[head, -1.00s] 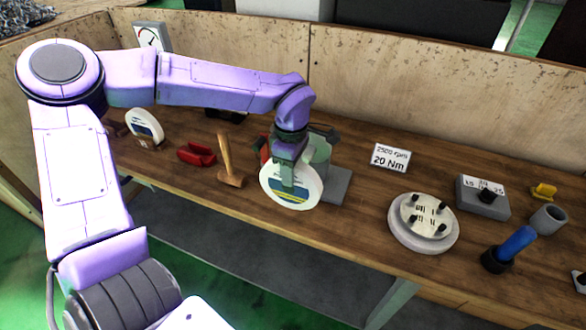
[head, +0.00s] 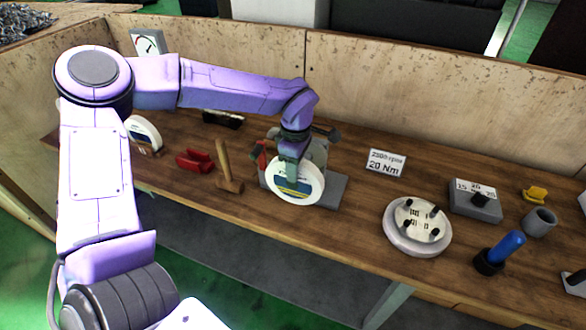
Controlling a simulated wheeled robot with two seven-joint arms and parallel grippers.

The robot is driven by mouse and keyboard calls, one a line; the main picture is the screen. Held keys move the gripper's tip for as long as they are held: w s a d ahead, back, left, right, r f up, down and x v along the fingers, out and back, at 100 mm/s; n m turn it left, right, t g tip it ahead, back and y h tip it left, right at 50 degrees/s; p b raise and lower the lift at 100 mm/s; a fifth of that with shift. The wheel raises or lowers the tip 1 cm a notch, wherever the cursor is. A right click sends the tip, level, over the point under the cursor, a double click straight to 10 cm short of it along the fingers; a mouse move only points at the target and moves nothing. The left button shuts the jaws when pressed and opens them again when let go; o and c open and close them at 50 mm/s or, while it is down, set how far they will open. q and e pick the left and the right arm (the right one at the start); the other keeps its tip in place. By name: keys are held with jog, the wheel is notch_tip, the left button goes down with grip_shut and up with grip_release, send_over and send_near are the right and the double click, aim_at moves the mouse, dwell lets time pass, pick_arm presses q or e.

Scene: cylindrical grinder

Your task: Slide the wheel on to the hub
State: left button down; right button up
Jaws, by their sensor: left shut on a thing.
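The wheel (head: 295,193), a white disc with a blue and yellow label, is upright in my left gripper (head: 292,174), whose fingers grip its upper part. The wheel stands in front of a grey-green fixture (head: 317,153) on a flat grey base (head: 332,188). The wheel covers the fixture's front, so any hub there is hidden and I cannot tell whether they touch. A round pale flange (head: 416,232) with several dark bolts lies flat on the bench at right. My right gripper is out of view.
On the wooden bench (head: 350,215) are a mallet (head: 224,164), red blocks (head: 195,160), another wheel (head: 143,130) in a rack, a 20 Nm sign (head: 385,163), a grey block (head: 475,203), a grey cup (head: 539,222) and a blue-handled tool (head: 506,247). A wooden panel (head: 420,105) backs the bench.

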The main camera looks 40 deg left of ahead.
pick_arm(q)
jog(key=shift+w+a+r+p, duration=0.15)
jog(key=shift+w+p, duration=0.1)
jog(key=shift+w, duration=0.4)
jog(key=shift+w+a+f+p, duration=0.15)
jog(key=shift+w+p, duration=0.1)
jog(key=shift+w, duration=0.45)
jog(key=shift+w+a+r+p, duration=0.15)
jog(key=shift+w+p, duration=0.1)
jog(key=shift+w, duration=0.4)
jog(key=shift+w+a+p, duration=0.2)
jog(key=shift+w, duration=0.5)
jog(key=shift+w+a+p, duration=0.15)
jog(key=shift+w+p, duration=0.05)
jog(key=shift+w, duration=0.5)
jog(key=shift+w+a+r, duration=0.1)
jog(key=shift+w, duration=0.2)
